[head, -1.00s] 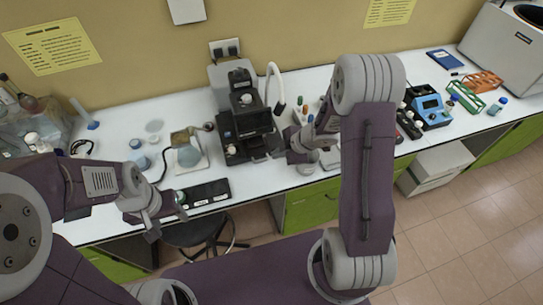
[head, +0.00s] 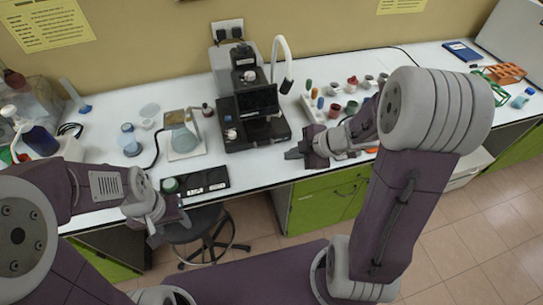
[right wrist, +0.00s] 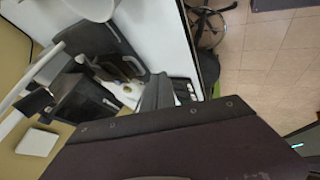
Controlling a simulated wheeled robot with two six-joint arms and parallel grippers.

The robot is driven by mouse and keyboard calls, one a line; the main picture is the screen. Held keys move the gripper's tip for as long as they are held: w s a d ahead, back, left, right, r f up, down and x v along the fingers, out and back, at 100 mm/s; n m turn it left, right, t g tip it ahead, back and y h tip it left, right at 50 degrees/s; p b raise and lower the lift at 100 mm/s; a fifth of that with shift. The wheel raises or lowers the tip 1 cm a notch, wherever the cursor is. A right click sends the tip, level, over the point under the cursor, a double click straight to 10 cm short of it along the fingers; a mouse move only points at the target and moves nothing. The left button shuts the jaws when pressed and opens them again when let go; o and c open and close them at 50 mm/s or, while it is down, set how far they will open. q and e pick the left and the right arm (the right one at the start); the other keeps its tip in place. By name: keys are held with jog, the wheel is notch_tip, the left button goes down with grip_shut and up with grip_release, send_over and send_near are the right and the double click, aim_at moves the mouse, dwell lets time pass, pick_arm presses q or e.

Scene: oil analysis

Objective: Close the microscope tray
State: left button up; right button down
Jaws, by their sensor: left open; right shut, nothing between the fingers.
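The black microscope (head: 252,108) stands upright on the white bench against the wall. Its low front part (head: 258,134) faces me, but I cannot tell how far the tray sticks out. My right gripper (head: 291,154) is shut and empty, just right of the microscope's front, near the bench edge; it looks apart from it. In the right wrist view the microscope (right wrist: 88,98) shows tilted, partly hidden by my own purple wrist. My left gripper (head: 168,229) is open and empty, low in front of the bench edge, left of the microscope.
A flask on a stand (head: 183,138) and a black strip (head: 204,182) lie left of the microscope. A rack of coloured vials (head: 320,101) and a white curved lamp (head: 283,58) stand to its right. A dark stool (head: 195,225) is below the bench.

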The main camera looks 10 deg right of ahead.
jog(key=b+x, duration=0.4)
jog(key=x, duration=0.5)
jog(key=shift+a+f+b, duration=0.1)
jog(key=shift+f+b, duration=0.3)
jog(key=w+p, duration=0.1)
jog(key=w+r, duration=0.1)
jog(key=w, duration=0.1)
jog(key=shift+w+a+p, duration=0.2)
jog(key=shift+a+p, duration=0.05)
jog(key=shift+p, duration=0.1)
pick_arm(q)
jog(key=shift+f, duration=1.5)
pick_arm(e)
jog(key=shift+w, duration=0.45)
